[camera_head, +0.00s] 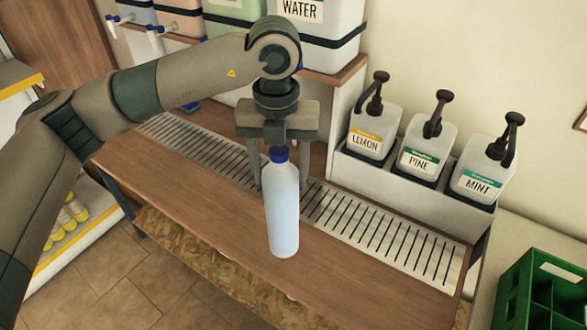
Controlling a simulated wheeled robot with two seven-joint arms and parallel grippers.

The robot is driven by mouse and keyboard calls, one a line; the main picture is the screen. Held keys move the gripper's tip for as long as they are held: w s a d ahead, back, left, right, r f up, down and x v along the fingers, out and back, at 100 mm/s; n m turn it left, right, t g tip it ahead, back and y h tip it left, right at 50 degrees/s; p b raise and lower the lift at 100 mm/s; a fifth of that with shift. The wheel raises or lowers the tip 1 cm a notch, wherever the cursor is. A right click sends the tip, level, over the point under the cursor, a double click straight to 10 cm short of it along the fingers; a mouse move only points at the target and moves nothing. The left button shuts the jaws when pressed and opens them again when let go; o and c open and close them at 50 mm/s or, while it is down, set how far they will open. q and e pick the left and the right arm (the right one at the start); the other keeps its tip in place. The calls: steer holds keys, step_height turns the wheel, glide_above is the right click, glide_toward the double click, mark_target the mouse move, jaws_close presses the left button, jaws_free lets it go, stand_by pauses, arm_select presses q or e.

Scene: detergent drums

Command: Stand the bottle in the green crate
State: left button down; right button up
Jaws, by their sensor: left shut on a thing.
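The bottle (283,215) is pale blue-white with a blue cap and is upright over the front part of the wooden counter. My left gripper (279,172) points down from above and is shut on the bottle near its top, with one finger on each side. I cannot tell whether the bottle's base touches the counter. The green crate (517,295) is at the lower right corner, partly cut off by the picture's edge. Its visible compartments look empty. My right gripper is not in view.
A slotted metal drain strip (385,232) runs along the counter (165,190). Pump bottles labelled lemon (367,137), pine (423,157) and mint (478,180) stand in a white holder behind it. A large water drum (318,35) stands at the back. The counter's front is clear.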

arm_select(q)
steer(key=a+m, duration=0.2)
steer(key=m, duration=0.1)
steer(key=a+m, duration=0.1)
steer(key=shift+w+f+m, duration=0.2)
steer(key=shift+w+m, duration=0.05)
steer(key=shift+m, duration=0.15)
steer(key=s+a+f+m, duration=0.1)
steer(key=a+m, duration=0.8)
steer(key=m, duration=0.5)
steer(key=s+a+f+m, duration=0.1)
steer(key=a+f+m, duration=0.1)
steer(key=a+m, duration=0.6)
steer(key=shift+s+a+m, duration=0.25)
steer(key=shift+a+m, duration=0.1)
steer(key=shift+m, duration=3.45)
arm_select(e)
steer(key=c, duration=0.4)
arm_select(q)
steer(key=shift+s+f, duration=0.1)
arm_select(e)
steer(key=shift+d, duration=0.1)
